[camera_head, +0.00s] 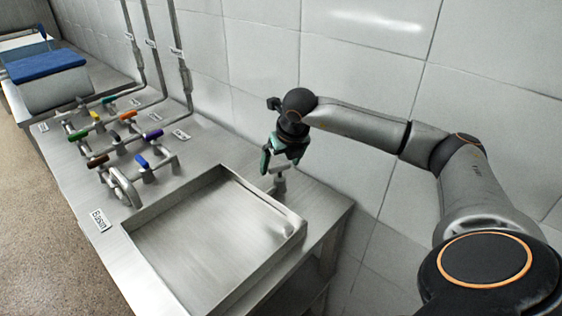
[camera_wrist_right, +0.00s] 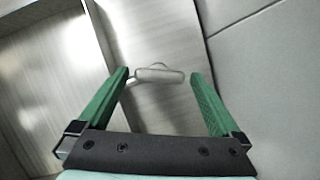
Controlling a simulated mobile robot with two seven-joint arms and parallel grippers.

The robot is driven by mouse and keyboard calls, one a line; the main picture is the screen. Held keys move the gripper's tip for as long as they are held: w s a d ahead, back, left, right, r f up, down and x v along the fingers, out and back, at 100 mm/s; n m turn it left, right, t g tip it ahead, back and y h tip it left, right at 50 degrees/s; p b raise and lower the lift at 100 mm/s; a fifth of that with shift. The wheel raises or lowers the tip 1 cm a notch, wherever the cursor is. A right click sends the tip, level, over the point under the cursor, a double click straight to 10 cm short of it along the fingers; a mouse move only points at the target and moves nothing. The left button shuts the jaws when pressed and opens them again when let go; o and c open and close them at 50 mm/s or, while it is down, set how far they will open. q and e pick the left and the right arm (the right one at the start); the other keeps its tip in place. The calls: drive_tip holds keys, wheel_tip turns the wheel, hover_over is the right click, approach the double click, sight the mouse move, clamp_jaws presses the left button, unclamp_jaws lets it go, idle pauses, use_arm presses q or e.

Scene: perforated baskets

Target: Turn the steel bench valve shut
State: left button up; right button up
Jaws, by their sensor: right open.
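The steel bench valve shows a pale grey handle (camera_head: 279,169) on a short stem at the back right of the basin; it also shows in the right wrist view (camera_wrist_right: 159,76). My right gripper (camera_head: 281,158) has green fingers and hangs just above the valve. Its fingers are open (camera_wrist_right: 160,82), and the handle appears between their tips, with a gap to each side. The handle lies crosswise between the fingers in the wrist view. I cannot tell whether the tips reach down to its height. My left gripper is not in view.
A shallow steel basin (camera_head: 165,216) is set in the bench beside the valve. Several pipes with coloured handles, including a blue one (camera_head: 142,161), stand to the left. A tiled wall (camera_head: 340,130) rises close behind. A blue item (camera_head: 45,66) lies at the far left.

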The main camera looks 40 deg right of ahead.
drive_tip(key=c, duration=1.2)
drive_tip(key=m+h+b, duration=0.1)
drive_tip(key=m, duration=0.1)
drive_tip(key=shift+w+a+m, duration=0.1)
drive_tip(key=shift+a+m, duration=0.05)
drive_tip(key=shift+m, duration=0.25)
drive_tip(key=m+g, duration=0.1)
drive_tip(key=m, duration=0.1)
drive_tip(key=shift+a+m+h+b, duration=0.1)
drive_tip(key=shift+m+h+b, duration=0.25)
drive_tip(key=shift+m+h, duration=0.05)
drive_tip(key=m, duration=0.2)
drive_tip(key=m+g+h, duration=0.1)
drive_tip(key=m, duration=0.1)
drive_tip(key=shift+w+g, duration=0.2)
drive_tip(key=shift+g, duration=0.1)
drive_tip(key=shift+w+m+g, duration=0.1)
drive_tip(key=shift+m+g, duration=0.5)
drive_tip(key=shift+m, duration=1.3)
